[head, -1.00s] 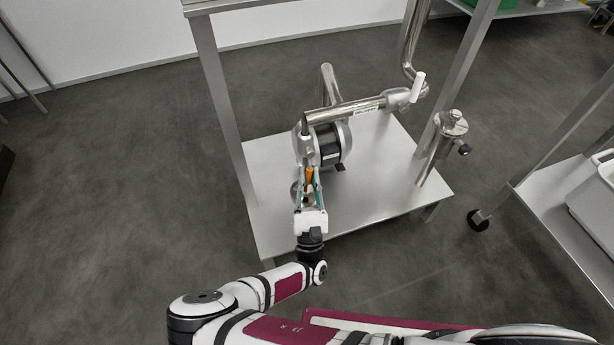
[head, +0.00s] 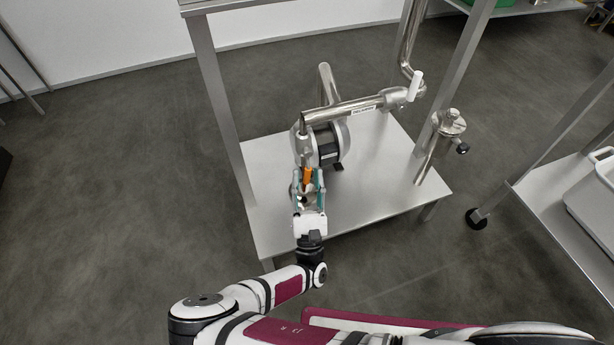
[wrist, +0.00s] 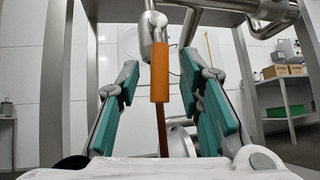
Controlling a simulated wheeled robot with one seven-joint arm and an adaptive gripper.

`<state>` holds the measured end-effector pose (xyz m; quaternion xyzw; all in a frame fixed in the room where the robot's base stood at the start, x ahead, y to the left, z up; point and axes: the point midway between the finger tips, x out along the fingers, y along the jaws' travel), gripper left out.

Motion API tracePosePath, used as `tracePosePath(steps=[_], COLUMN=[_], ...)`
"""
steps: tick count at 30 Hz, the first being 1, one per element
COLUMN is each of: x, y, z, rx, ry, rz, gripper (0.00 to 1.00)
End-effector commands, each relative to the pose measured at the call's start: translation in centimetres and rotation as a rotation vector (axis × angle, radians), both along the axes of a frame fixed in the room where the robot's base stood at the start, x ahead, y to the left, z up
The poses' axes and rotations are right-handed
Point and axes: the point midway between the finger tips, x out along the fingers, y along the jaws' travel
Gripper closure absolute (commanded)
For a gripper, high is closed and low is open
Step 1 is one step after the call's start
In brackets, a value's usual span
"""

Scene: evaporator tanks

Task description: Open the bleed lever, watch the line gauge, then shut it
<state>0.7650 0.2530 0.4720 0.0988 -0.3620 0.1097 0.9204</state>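The bleed lever, with an orange sleeve (head: 307,175), extends toward my gripper from a steel valve body (head: 304,146) on the pipework. In the wrist view the orange sleeve (wrist: 159,72) hangs down from the valve (wrist: 153,28). My gripper (head: 307,178) is open, with its teal-padded fingers on either side of the lever. In the wrist view there are clear gaps between the sleeve and both finger pads (wrist: 162,85). I cannot make out a line gauge face in either view.
The pump (head: 330,143) and pipes stand on a steel shelf (head: 375,200) between upright legs (head: 222,105). A white-handled valve (head: 414,86) and a steel cylinder (head: 436,145) are to the right. Another steel table (head: 560,195) stands further right.

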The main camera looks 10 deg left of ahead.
Motion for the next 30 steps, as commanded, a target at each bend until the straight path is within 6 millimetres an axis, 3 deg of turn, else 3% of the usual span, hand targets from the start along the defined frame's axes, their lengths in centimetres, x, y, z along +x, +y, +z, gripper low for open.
tracePosePath(steps=[15, 21, 30], x=[-6.7, -8.0, -8.1], y=[-1.2, -1.4, -1.5], z=[-6.5, -7.7, -7.8], rx=[-0.002, -0.001, -0.001], ry=[0.001, -0.001, 0.000], rz=[0.003, 0.001, 0.001], gripper=[0.66, 0.66, 0.66])
